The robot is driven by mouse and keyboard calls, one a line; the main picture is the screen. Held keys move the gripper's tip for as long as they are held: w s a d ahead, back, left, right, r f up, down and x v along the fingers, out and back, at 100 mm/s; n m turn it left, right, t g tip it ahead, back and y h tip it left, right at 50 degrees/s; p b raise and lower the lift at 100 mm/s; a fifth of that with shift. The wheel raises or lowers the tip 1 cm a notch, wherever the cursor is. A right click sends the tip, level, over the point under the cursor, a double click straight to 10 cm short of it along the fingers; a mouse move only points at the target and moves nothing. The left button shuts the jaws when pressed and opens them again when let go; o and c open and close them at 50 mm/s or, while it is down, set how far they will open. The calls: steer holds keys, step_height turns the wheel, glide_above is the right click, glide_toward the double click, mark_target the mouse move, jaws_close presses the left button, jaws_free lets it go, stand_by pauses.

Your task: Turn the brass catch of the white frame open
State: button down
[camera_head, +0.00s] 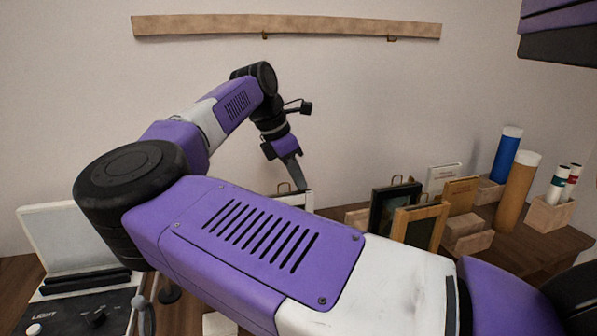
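The white frame (308,200) stands upright on the table behind my forearm. Only its top edge and upper right corner show; my arm hides the rest. A small brass-coloured loop (284,186) rises at its top edge; I cannot make out whether this is the catch or a hanger, and no other brass part of this frame shows. My gripper (296,178) points down just above the frame's top edge, close to the loop. The fingers are seen edge-on and small, so their opening and any contact with the frame are unclear.
A dark frame (379,207) and a wooden frame (442,226) stand right of my arm. Tubes, including a blue one (507,155), stand at the far right. A light box (60,240) is at left. A hook rail (320,27) is on the wall.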

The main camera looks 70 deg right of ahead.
steer(key=shift+m+y+p, duration=0.3)
steer(key=shift+m+p, duration=0.05)
steer(key=shift+m, duration=0.25)
steer(key=c, duration=1.6)
jaws_free()
steer(key=shift+v, duration=3.9)
steer(key=shift+w, duration=0.15)
